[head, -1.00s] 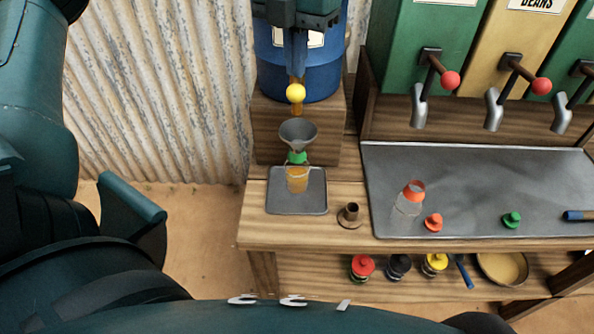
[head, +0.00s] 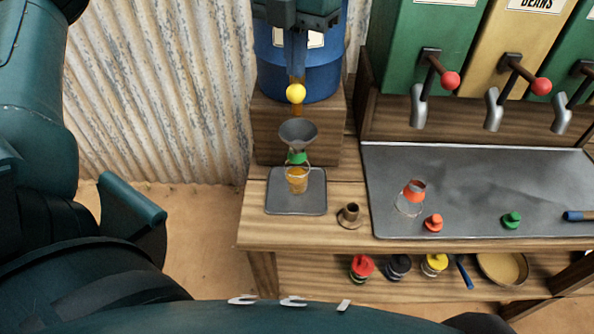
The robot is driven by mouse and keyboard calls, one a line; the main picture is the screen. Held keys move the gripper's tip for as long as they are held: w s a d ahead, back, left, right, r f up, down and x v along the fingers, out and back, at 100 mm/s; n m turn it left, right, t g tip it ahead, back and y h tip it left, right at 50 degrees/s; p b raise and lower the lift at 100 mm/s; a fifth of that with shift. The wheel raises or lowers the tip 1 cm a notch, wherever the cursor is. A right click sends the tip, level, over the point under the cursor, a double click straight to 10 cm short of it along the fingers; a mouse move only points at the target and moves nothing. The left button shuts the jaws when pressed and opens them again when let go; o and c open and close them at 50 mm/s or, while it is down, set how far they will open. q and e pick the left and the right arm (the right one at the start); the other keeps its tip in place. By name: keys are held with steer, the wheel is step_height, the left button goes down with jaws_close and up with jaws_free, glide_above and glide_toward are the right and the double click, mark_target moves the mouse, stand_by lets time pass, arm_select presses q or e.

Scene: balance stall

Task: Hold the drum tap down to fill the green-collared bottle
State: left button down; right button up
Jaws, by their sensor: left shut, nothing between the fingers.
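The green-collared bottle (head: 297,181) stands on a small grey tray under the drum tap, with amber liquid in it. A grey funnel (head: 298,134) sits in its neck, above the green collar (head: 297,157). The blue drum (head: 270,62) stands behind on a wooden block. Its tap has a yellow knob (head: 296,93) above the funnel. My left gripper (head: 297,70) reaches down in front of the drum, shut and empty, its fingertips just above the knob. I cannot tell whether they touch the tap. No stream is clearly visible. My right gripper is out of view.
An orange-collared bottle (head: 411,200) stands on the large grey tray (head: 470,185), near red and green caps. Dispensers with red-knobbed levers (head: 450,80) stand at right. Jars and a bowl (head: 501,267) fill the lower shelf.

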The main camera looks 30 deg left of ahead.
mark_target(296, 85)
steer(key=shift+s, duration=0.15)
arm_select(q)
steer(key=shift+f, duration=0.2)
step_height(296, 85, down, 3)
steer(key=b, duration=0.2)
steer(key=shift+r+b, duration=0.15)
steer(key=shift+b, duration=0.2)
steer(key=shift+f+b, duration=0.7)
steer(key=shift+f, duration=0.15)
steer(key=shift+r, duration=0.15)
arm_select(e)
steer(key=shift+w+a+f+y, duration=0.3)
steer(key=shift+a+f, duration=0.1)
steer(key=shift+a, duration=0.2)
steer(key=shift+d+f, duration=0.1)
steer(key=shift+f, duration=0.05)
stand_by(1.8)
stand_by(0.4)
